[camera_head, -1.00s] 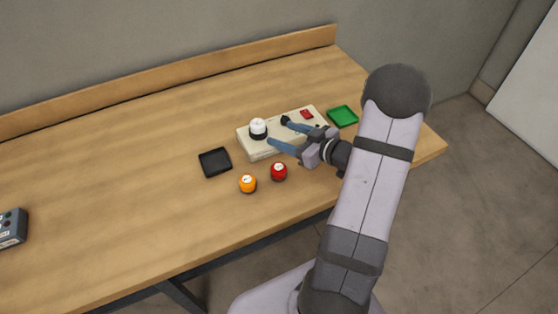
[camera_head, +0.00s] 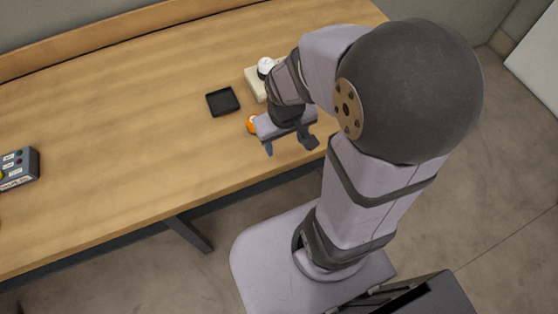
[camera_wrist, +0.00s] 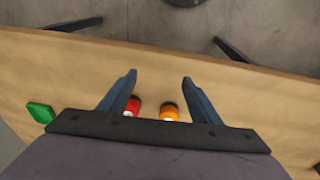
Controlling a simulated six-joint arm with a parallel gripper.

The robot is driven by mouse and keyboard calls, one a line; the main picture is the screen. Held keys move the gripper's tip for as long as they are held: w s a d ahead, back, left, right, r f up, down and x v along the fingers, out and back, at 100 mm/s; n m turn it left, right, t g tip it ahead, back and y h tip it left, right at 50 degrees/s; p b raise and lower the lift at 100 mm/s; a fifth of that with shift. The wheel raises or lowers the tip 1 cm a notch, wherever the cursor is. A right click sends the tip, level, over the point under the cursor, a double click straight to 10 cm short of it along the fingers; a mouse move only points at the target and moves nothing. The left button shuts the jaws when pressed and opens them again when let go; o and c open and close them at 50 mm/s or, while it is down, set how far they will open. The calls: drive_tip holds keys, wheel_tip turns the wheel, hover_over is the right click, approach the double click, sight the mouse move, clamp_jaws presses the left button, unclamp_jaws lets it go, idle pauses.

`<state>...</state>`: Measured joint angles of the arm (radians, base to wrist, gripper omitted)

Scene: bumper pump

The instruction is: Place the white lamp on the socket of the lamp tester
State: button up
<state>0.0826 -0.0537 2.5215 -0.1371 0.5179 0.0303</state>
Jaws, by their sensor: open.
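The white lamp (camera_head: 265,66) stands upright on the cream lamp tester (camera_head: 254,84), which my arm largely hides in the head view. In the earlier head view it sits at the tester's left end. My gripper (camera_head: 288,147) is open and empty, in front of the tester near the table's front edge. In the wrist view my gripper (camera_wrist: 159,78) has its two blue fingers spread apart. A red lamp (camera_wrist: 132,107) and an orange lamp (camera_wrist: 169,111) stand on the table beyond it, apart from the fingers. The orange lamp also shows partly in the head view (camera_head: 251,124).
A black tray (camera_head: 222,101) lies left of the tester. A green tray (camera_wrist: 41,112) shows in the wrist view. A grey box with buttons (camera_head: 18,168) is at the table's far left. The table's middle left is clear.

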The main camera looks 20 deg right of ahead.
drive_tip(key=s+a+g+y, duration=0.1)
drive_tip(key=s+a, duration=0.3)
drive_tip(key=s, duration=0.1)
drive_tip(key=shift+s+r+g, duration=0.2)
drive_tip(key=shift+r+g, duration=0.15)
drive_tip(key=shift+g, duration=0.05)
drive_tip(key=shift+f, duration=0.1)
wheel_tip(320, 180, down, 11)
drive_tip(key=b, duration=1.1)
drive_tip(key=shift+f, duration=0.2)
